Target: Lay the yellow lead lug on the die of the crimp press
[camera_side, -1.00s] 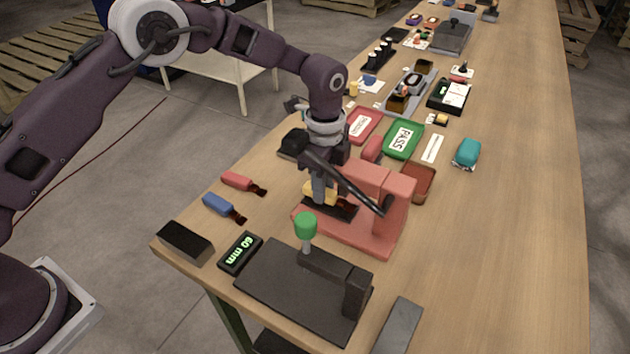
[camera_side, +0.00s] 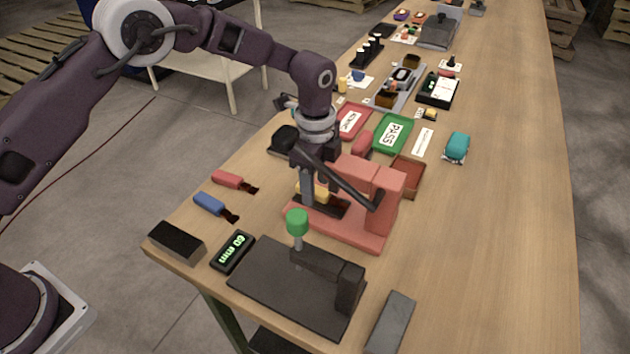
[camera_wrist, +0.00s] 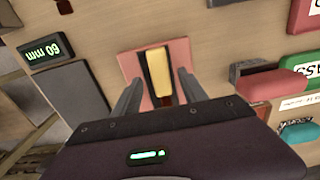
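The yellow lead lug (camera_side: 321,193) lies on the dark die (camera_side: 333,208) of the salmon-red crimp press (camera_side: 350,231). In the wrist view, the yellow lug (camera_wrist: 159,72) lies lengthwise between my fingers, with a gap on either side. My gripper (camera_wrist: 157,85) is open around it, fingers low over the press (camera_wrist: 130,62). In the side view, my gripper (camera_side: 307,194) stands upright over the die, and its finger and the press lever (camera_side: 345,182) partly hide the lug.
A red lug (camera_side: 228,179) and a blue lug (camera_side: 210,203) lie left of the press. In front stand a dark fixture with a green knob (camera_side: 297,222) and a "60 mm" display (camera_side: 233,252). Red and green PASS (camera_side: 392,134) trays lie behind. The table's right side is clear.

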